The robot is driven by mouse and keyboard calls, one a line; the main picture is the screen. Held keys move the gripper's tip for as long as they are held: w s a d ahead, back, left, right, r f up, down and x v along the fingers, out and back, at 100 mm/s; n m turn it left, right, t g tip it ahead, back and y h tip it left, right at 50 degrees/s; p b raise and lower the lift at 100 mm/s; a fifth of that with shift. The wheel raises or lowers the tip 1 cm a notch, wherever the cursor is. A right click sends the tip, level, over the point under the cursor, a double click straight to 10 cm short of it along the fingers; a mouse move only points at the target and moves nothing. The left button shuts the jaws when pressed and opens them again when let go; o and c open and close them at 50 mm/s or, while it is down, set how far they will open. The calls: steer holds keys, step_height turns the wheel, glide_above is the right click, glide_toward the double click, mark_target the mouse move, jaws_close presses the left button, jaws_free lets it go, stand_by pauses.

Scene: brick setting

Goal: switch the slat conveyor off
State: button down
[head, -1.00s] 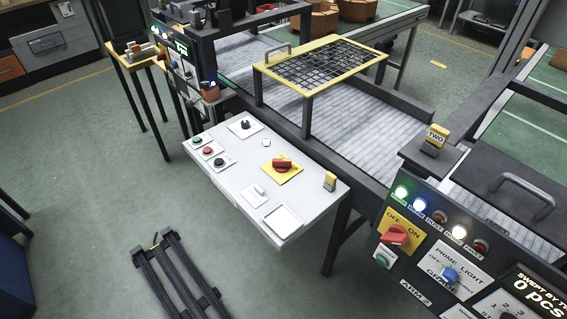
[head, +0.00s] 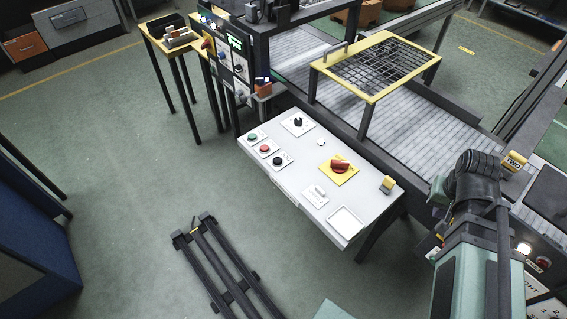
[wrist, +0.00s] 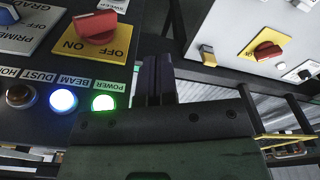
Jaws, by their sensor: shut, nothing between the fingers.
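The slat conveyor (head: 430,122), a grey slatted belt, runs behind a white control desk (head: 300,185). The desk has a red rotary switch (head: 340,167) on a yellow plate, which also shows in the wrist view (wrist: 267,51). A dark panel at the right has another red switch (wrist: 97,27) on a yellow OFF/ON plate, upside down in the wrist view. Its green POWER lamp (wrist: 103,103) is lit. My gripper (wrist: 157,66) is shut and empty, between the panel and the desk, apart from both red switches. In the head view my arm hides most of the dark panel.
A yellow-framed mesh guard (head: 378,65) stands over the belt. A dark rail frame (head: 225,265) lies on the floor in front.

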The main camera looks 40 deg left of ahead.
steer(key=w+a+f+n+t+b, duration=0.1)
steer(key=w+a+f+b, duration=0.1)
steer(key=a, duration=0.6)
steer(key=w+a+f+n+t+y+b, duration=0.1)
steer(key=w+a+f+b, duration=0.1)
steer(key=a, duration=0.6)
steer(key=w+a+f+n+t+y+b, duration=0.1)
steer(key=w+a+f+b, duration=0.1)
steer(key=a, duration=0.7)
step_height(320, 180, down, 3)
steer(key=shift+r+n+b, duration=0.1)
steer(key=shift+n+b, duration=0.3)
steer(key=shift+b, duration=0.35)
steer(key=shift+w, duration=0.1)
steer(key=b, duration=1)
glide_toward(344, 169)
steer(key=f, duration=0.2)
steer(key=s+d+f, duration=0.1)
steer(key=s+f, duration=0.1)
steer(key=f, duration=0.1)
steer(key=shift+d+f, duration=0.2)
steer(key=shift+f, duration=0.2)
steer(key=w, duration=0.1)
steer(key=w+a, duration=0.1)
steer(key=w+a+r, duration=0.1)
steer(key=shift+w+r+p, duration=0.1)
steer(key=shift+w+p, duration=0.15)
steer(key=shift+p, duration=0.1)
